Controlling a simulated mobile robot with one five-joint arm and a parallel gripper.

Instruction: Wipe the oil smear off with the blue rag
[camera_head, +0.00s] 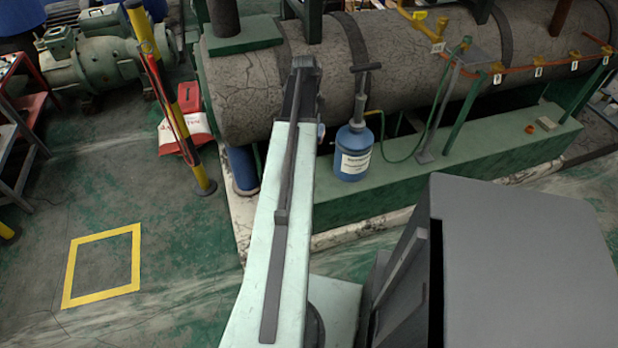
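I cannot make out a blue rag in this view. No patch stands out clearly as the oil smear; the floor and the green plinth (400,185) both carry worn, pale and dark marks. My arm reaches up the middle of the picture, its far end in front of the grey cracked tank. My gripper does not show; the arm's end hides that spot.
A blue labelled bottle (354,155) with a T-handle pump stands on the plinth, right of my arm. The large cracked tank (250,95) lies behind. A yellow post (170,95) and red-and-white bag (185,133) stand left. Floor around the yellow square (68,275) is clear.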

